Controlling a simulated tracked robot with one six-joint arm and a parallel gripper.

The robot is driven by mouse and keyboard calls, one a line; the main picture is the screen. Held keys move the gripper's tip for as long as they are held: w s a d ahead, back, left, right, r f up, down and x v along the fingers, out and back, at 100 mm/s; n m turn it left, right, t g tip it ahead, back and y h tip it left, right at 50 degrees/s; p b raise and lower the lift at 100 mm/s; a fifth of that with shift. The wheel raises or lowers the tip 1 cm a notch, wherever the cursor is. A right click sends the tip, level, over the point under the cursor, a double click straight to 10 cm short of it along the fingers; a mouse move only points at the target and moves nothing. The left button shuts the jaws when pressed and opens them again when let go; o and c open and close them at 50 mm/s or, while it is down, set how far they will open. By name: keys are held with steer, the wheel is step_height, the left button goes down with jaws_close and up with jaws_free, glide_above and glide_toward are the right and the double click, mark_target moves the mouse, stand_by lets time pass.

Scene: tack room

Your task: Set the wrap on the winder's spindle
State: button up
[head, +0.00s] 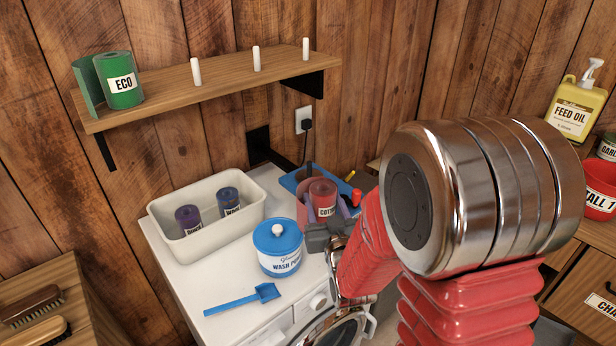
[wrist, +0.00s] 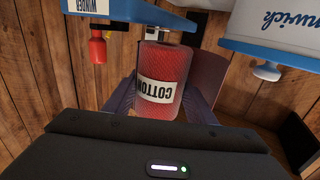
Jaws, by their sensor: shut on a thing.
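The red wrap labelled COTTON (head: 323,197) is a roll with a loose tail. My gripper (head: 331,228) is shut on it. In the wrist view the wrap (wrist: 166,85) sits between the two fingers, with its tail hanging at the right. In the wrist view the winder (wrist: 140,12) appears upside down beside the wrap's end. I cannot make out its spindle, or whether the wrap touches the winder.
A white tub (head: 172,238) holds two rolled wraps. A blue wash powder tin (head: 278,252) stands close to my gripper, with a blue scoop (head: 243,299) in front. The washing machine's front left is mostly clear.

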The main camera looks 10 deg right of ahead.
mark_target(321, 186)
stand_by(0.4)
steer(key=w+r+m+h, duration=0.2)
steer(key=w+r+h, duration=0.1)
steer(key=w+r, duration=0.1)
steer(key=shift+d+h, duration=0.1)
steer(key=shift+h, duration=0.3)
steer(key=shift+w+r+m+g+h, duration=0.4)
steer(key=shift+w+r+m+h, duration=0.1)
steer(key=shift+m+h, duration=0.2)
